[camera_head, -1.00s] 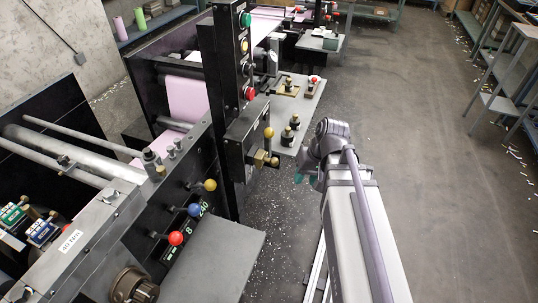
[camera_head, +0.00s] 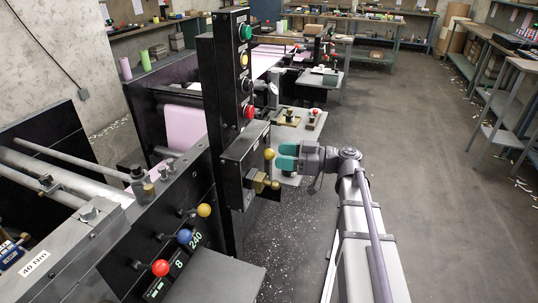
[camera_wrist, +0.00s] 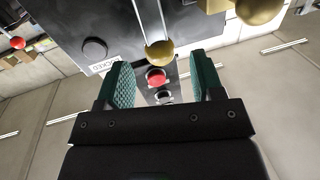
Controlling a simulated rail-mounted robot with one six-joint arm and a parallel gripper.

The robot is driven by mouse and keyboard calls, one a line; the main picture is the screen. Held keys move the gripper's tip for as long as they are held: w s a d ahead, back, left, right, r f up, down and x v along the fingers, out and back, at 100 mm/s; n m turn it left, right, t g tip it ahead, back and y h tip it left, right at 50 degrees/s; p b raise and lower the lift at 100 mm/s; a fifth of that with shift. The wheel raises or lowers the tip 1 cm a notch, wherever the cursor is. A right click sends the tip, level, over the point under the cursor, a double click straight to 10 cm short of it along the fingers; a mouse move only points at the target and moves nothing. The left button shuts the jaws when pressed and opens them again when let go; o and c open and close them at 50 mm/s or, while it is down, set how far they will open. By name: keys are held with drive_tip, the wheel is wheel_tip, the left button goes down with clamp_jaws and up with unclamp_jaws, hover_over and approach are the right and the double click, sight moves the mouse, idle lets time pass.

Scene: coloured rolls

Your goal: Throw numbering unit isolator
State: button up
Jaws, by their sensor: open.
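The isolator appears to be the dark box (camera_head: 243,155) on the black column, with a yellow ball-ended lever (camera_head: 269,154) on its right side. A brass block (camera_head: 259,182) sits below the ball. My gripper (camera_head: 286,157) points left at the ball, its teal fingers just right of it. In the wrist view my gripper (camera_wrist: 158,85) is open, with the lever ball (camera_wrist: 159,54) ahead, between the lines of the pads. I see no contact with it. A partly hidden label ending "CKED" (camera_wrist: 104,64) is on the box face. A second brass ball (camera_wrist: 259,8) is at upper right.
Green, yellow, black and red buttons run down the column; the red one (camera_head: 249,112) is above the box. Yellow, blue and red knobbed levers (camera_head: 185,237) stand on the nearer panel. A grey side table (camera_head: 300,125) lies behind my gripper. The floor at right is open.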

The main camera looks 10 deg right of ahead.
sight(269, 154)
drive_tip(key=x, duration=0.4)
drive_tip(key=shift+w+a, duration=0.15)
drive_tip(key=shift+a, duration=0.1)
clamp_jaws()
